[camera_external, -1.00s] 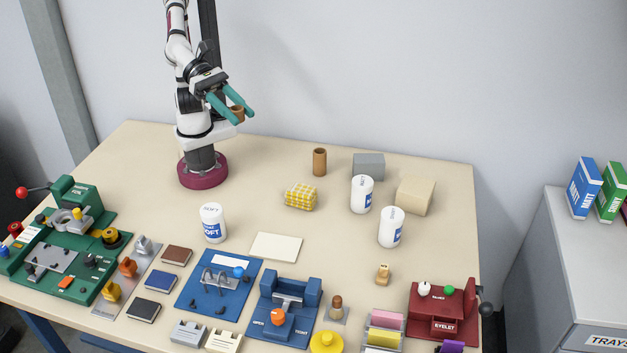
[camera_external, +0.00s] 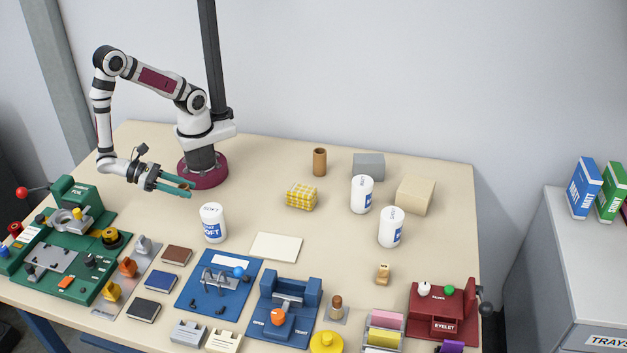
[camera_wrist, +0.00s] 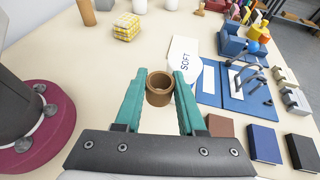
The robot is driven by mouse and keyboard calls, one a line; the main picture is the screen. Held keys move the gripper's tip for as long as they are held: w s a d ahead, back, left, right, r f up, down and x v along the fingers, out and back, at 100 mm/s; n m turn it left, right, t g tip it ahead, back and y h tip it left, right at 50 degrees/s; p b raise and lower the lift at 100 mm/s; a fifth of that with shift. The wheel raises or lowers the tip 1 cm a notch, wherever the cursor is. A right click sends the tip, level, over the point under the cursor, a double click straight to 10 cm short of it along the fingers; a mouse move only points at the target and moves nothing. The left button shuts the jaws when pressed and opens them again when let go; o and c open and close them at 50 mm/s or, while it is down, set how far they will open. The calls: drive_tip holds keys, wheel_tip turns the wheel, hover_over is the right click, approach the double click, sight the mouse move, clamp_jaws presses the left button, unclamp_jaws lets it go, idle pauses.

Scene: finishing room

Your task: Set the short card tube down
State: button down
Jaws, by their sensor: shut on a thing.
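The short card tube (camera_wrist: 159,97) is a small brown ring with an open top. In the wrist view it sits upright between the tips of my teal gripper fingers (camera_wrist: 159,84), which are shut on it. In the external view my gripper (camera_external: 187,188) is low at the left of the table, in front of my base and up-left of a white tub. The tube is mostly hidden by the fingers there. I cannot tell whether its bottom touches the table.
The white tub (camera_external: 213,223) stands close to my gripper. The green foil machine (camera_external: 72,208) is at the left. A taller brown tube (camera_external: 319,162) and a yellow checked block (camera_external: 301,196) stand further right. The table between my base and this block is clear.

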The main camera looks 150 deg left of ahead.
drive_tip(key=s+a+f, duration=0.1)
drive_tip(key=s+a, duration=0.1)
hover_over(230, 218)
wheel_tip(230, 218, down, 7)
drive_tip(key=shift+d+r, duration=0.1)
drive_tip(key=shift+r, duration=0.05)
drive_tip(key=shift+f, duration=1.95)
drive_tip(key=c, duration=0.5)
unclamp_jaws()
